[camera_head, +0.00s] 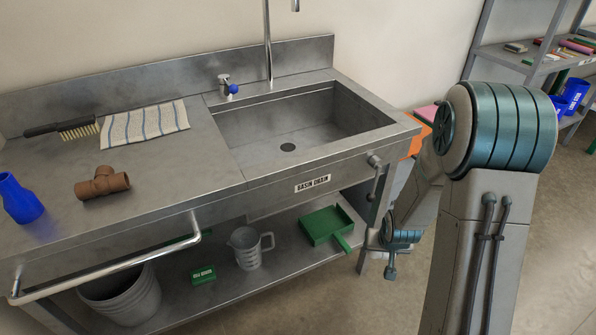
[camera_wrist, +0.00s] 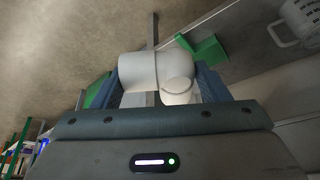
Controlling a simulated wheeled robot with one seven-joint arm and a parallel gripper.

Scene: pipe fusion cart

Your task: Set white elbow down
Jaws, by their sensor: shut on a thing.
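In the wrist view my gripper (camera_wrist: 158,82) is shut on the white elbow (camera_wrist: 145,70), a smooth white bent fitting held between the two blue fingers. Part of the elbow's lower side is hidden by my gripper's body. The elbow does not show in the head view, where my arm reaches down at the right of the steel sink bench (camera_head: 222,180). The wrist view looks toward the floor and the bench's lower shelf (camera_wrist: 290,85). I cannot tell whether the elbow touches anything.
The benchtop holds a blue fitting (camera_head: 18,198), a brown tee (camera_head: 103,183), a brush (camera_head: 62,128) and a striped cloth (camera_head: 145,123) left of the sink (camera_head: 300,125). Below are a bucket (camera_head: 125,295), a jug (camera_head: 248,250) and a green dustpan (camera_head: 325,224). Bare benchtop lies between tee and sink.

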